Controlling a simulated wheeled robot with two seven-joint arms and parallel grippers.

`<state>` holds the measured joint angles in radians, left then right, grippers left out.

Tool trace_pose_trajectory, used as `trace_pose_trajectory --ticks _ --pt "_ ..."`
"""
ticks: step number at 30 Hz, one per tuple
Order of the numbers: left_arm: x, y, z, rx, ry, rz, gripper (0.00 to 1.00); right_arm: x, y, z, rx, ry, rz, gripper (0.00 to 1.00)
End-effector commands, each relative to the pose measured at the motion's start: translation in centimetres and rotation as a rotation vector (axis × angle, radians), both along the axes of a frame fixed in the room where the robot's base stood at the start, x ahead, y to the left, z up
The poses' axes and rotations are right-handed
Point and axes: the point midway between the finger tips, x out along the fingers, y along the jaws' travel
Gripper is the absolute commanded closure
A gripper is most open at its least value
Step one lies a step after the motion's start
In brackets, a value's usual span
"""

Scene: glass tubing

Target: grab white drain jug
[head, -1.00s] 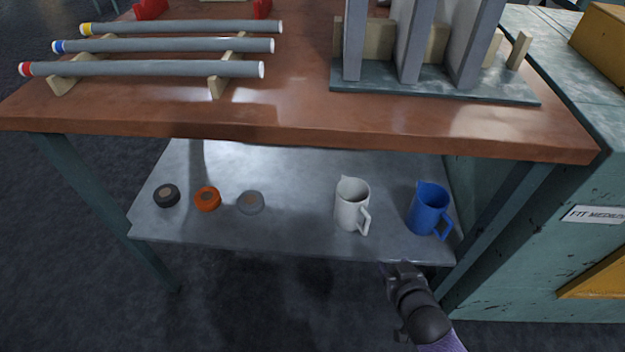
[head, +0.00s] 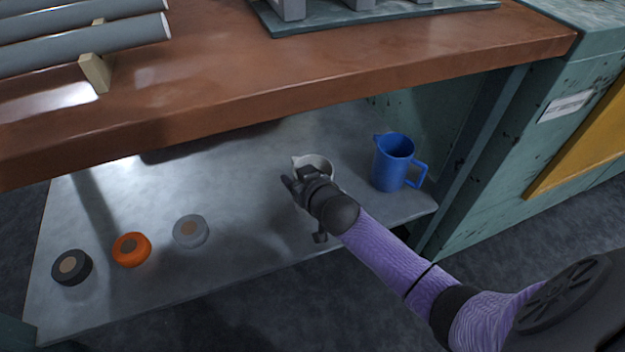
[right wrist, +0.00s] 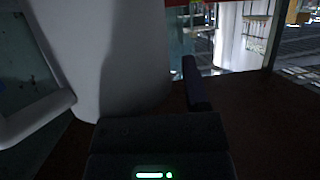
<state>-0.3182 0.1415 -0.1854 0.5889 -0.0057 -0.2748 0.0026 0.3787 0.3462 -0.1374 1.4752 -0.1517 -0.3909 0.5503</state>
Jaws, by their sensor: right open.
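The white drain jug (head: 314,161) stands on the lower shelf, left of the blue jug (head: 394,163). In the head view my right gripper (head: 297,178) is in front of it and hides most of it; only part of its rim and side shows. In the right wrist view the white jug (right wrist: 105,60) fills the left and centre, close to the gripper, with its handle at the lower left. One dark finger shows just right of the jug; the other is hidden. The right gripper is open. My left gripper is out of view.
The grey lower shelf (head: 250,185) also holds a grey disc (head: 190,231), an orange one (head: 131,249) and a black one (head: 71,267) at the left. The brown tabletop (head: 300,65) overhangs the shelf. A teal cabinet (head: 500,200) stands at the right.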

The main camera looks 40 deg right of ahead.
Motion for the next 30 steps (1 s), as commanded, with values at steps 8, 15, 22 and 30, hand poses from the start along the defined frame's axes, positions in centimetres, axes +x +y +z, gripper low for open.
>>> trace_pose_trajectory --ticks 8,15,22,30 --pt "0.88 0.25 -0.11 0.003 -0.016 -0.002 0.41 0.05 0.03 0.26 0.001 -0.002 0.001 0.61" --pt "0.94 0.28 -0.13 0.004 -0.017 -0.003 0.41 0.02 0.03 0.22 0.001 -0.001 0.001 1.00" --pt "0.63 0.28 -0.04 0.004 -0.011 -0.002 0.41 0.00 0.04 0.18 0.001 -0.001 0.001 1.00" --pt "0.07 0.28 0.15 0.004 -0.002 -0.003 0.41 -0.01 0.03 0.15 0.001 0.000 0.001 1.00"
